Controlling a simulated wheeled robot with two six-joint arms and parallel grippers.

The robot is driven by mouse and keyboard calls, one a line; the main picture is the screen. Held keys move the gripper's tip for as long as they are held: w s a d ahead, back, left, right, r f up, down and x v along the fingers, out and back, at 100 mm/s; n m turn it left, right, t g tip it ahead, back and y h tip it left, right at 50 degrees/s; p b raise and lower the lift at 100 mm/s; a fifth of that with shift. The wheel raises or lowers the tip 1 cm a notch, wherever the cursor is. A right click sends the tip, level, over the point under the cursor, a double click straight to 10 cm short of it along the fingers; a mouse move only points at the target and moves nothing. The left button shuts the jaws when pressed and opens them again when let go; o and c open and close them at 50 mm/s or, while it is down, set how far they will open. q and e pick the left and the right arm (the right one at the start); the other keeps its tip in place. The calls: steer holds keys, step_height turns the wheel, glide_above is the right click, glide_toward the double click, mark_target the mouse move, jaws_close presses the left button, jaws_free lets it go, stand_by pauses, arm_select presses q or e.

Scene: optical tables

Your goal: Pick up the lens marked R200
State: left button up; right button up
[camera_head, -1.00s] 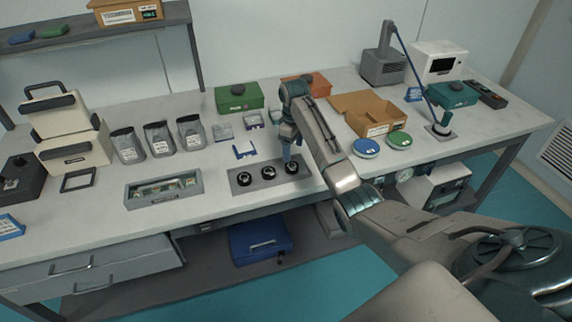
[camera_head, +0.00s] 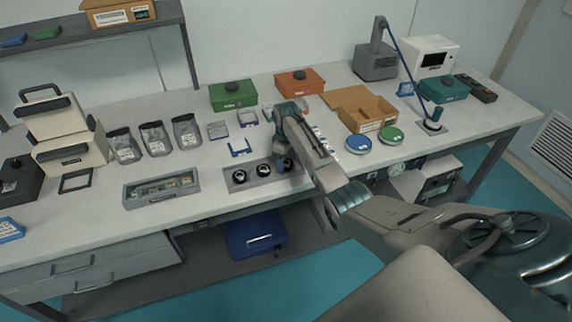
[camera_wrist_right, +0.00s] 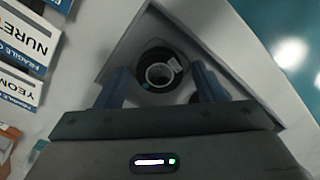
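Three black round lenses sit in a grey holder (camera_head: 230,187) at the front of the table: the left lens (camera_head: 238,176), the middle lens (camera_head: 263,170) and the right lens (camera_head: 288,164). My right gripper (camera_head: 281,166) is low over the right end of the holder and partly covers the right lens. In the right wrist view, its two blue fingers (camera_wrist_right: 160,82) are spread apart on either side of one black-rimmed lens (camera_wrist_right: 158,76). That lens carries a small pale label, too small to read. I cannot tell which lens is R200. My left gripper is not in view.
A grey tray of small parts (camera_head: 163,202) lies left of the holder. A blue frame (camera_head: 240,152) stands behind it.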

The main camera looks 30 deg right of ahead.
steer(key=c, duration=0.8)
